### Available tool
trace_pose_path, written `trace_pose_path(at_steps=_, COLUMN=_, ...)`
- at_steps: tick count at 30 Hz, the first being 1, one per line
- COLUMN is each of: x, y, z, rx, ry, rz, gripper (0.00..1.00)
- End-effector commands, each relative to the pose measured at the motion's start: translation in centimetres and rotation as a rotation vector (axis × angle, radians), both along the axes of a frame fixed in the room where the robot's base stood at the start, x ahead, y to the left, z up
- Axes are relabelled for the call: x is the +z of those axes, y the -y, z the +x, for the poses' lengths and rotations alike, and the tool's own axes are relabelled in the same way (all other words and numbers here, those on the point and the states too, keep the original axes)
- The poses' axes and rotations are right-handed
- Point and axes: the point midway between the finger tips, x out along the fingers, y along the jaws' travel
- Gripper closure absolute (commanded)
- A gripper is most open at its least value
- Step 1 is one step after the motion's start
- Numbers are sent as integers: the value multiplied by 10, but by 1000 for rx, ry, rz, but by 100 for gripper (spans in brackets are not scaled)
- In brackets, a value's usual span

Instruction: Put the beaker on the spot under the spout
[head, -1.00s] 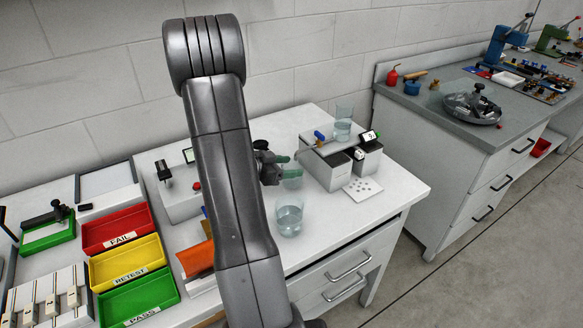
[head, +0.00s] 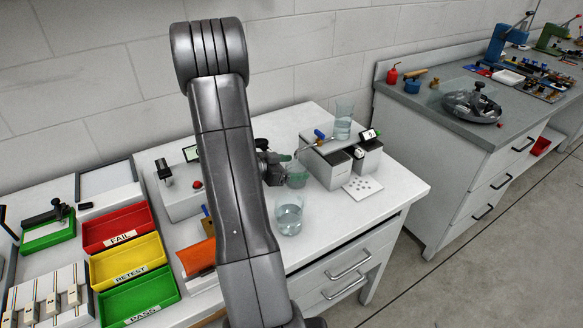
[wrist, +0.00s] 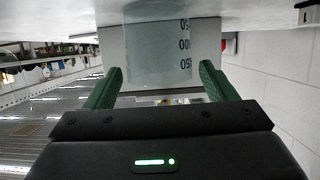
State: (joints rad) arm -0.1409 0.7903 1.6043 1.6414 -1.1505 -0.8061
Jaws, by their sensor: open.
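A second beaker (head: 289,216) with liquid stands nearer the bench front. A third beaker (head: 343,122) with liquid stands on top of the dispenser.
A white plate with grey dots (head: 362,187) lies in front of the dispenser. Red (head: 117,227), yellow (head: 127,260) and green (head: 139,300) trays stand at left, near an orange object (head: 196,257). The bench's front right corner is clear.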

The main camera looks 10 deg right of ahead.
Motion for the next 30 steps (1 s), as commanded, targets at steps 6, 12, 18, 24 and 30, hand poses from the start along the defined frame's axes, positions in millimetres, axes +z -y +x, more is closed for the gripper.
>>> trace_pose_path(at_steps=6, x=11, y=-23, z=-8, rx=3, ry=2, rz=1, gripper=22)
trace_pose_path(at_steps=12, x=27, y=-62, z=-24, rx=4, ry=2, rz=1, gripper=22)
trace_pose_path(at_steps=18, x=38, y=-92, z=-37, rx=3, ry=1, rz=-1, gripper=22)
trace_pose_path(at_steps=24, x=44, y=-104, z=-42, rx=0, ry=1, rz=-1, gripper=22)
trace_pose_path(at_steps=30, x=44, y=-105, z=-43, rx=0, ry=0, rz=0, gripper=22)
